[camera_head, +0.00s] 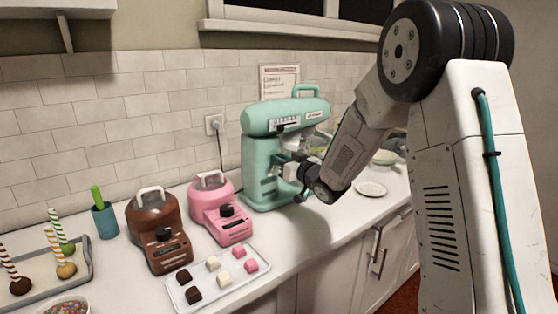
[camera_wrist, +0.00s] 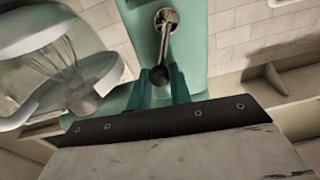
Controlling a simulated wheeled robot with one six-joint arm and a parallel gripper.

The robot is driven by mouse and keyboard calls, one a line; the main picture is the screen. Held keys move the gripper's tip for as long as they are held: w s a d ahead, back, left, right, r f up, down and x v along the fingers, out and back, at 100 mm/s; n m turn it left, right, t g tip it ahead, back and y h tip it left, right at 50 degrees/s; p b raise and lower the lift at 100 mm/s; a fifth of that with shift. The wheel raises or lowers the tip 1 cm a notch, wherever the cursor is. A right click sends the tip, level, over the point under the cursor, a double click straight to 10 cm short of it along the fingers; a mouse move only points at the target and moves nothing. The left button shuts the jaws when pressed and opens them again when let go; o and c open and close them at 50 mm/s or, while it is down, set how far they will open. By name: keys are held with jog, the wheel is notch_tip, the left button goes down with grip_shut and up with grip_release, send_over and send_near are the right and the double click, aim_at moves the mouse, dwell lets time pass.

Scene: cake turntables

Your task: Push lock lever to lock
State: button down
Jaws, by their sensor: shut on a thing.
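The teal stand mixer (camera_head: 262,155) stands on the counter against the tiled wall. Its side fills the upper middle of the wrist view (camera_wrist: 193,45). The lock lever (camera_wrist: 165,38) is a short metal arm on a round pivot, with a dark knob at its lower end. My gripper (camera_wrist: 162,82) has its two teal fingers on either side of the knob and is shut on it. In the head view my wrist reaches the mixer's side, and the lever cannot be made out there.
A pink machine (camera_head: 220,208) and a brown machine (camera_head: 158,232) stand left of the mixer. A tray of sweets (camera_head: 225,268) lies in front of them. A small plate (camera_head: 370,189) is right of my wrist. Pale bowl-like parts (camera_wrist: 45,75) are left of my gripper.

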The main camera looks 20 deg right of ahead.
jog(key=shift+d+f, duration=0.1)
dwell(0.5)
jog(key=c, duration=1.3)
grip_release()
jog(key=shift+s, duration=0.1)
jog(key=v, duration=0.7)
jog(key=shift+s+d, duration=0.15)
jog(key=shift+s, duration=0.15)
